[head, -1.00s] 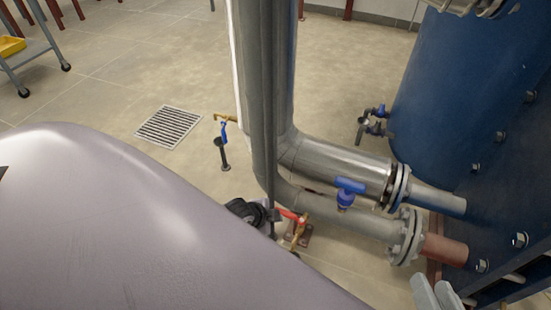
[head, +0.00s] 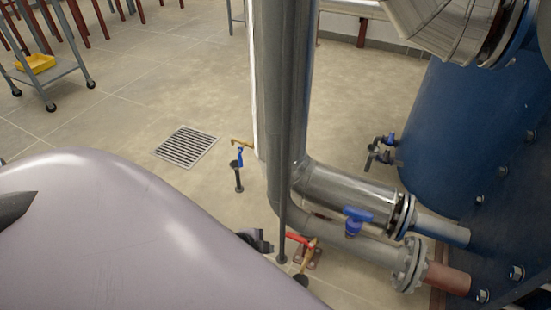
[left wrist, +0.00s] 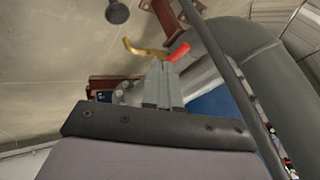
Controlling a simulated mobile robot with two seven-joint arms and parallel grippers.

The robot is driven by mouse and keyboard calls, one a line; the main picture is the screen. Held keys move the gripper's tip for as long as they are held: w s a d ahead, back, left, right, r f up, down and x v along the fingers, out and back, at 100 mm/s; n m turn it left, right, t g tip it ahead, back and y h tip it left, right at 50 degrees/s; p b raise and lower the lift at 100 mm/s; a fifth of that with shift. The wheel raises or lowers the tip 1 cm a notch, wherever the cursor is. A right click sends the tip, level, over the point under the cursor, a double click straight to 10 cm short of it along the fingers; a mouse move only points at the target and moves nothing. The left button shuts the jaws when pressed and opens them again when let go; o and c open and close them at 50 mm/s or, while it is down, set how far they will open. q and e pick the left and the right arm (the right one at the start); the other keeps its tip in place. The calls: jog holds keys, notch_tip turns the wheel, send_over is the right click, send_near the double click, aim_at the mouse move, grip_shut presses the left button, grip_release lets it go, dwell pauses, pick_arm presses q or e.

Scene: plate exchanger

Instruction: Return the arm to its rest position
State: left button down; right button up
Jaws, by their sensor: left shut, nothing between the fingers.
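My left gripper (left wrist: 163,72) shows in the left wrist view, with its two grey fingers together and nothing between them. Beyond the fingertips in that view are a red valve handle (left wrist: 180,52) and a brass fitting (left wrist: 143,51); I cannot tell how far they are from the fingers. In the head view a large pale lilac surface of my own arm fills the lower left and hides what lies behind it. I cannot make out the left fingers there. My right gripper is in neither view.
A vertical steel pipe (head: 287,90) bends into flanged pipes toward a blue tank (head: 450,130) at right. A blue-handled valve (head: 357,218) and the red handle (head: 298,237) stand out. Open floor lies around the drain grate (head: 187,146). A cart (head: 45,75) stands far left.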

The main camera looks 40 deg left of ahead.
pick_arm(q)
jog(key=shift+p+v, duration=0.3)
jog(key=shift+v, duration=0.85)
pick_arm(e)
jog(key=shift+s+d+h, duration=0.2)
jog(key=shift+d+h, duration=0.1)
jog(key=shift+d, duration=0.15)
pick_arm(q)
jog(key=shift+a, duration=0.1)
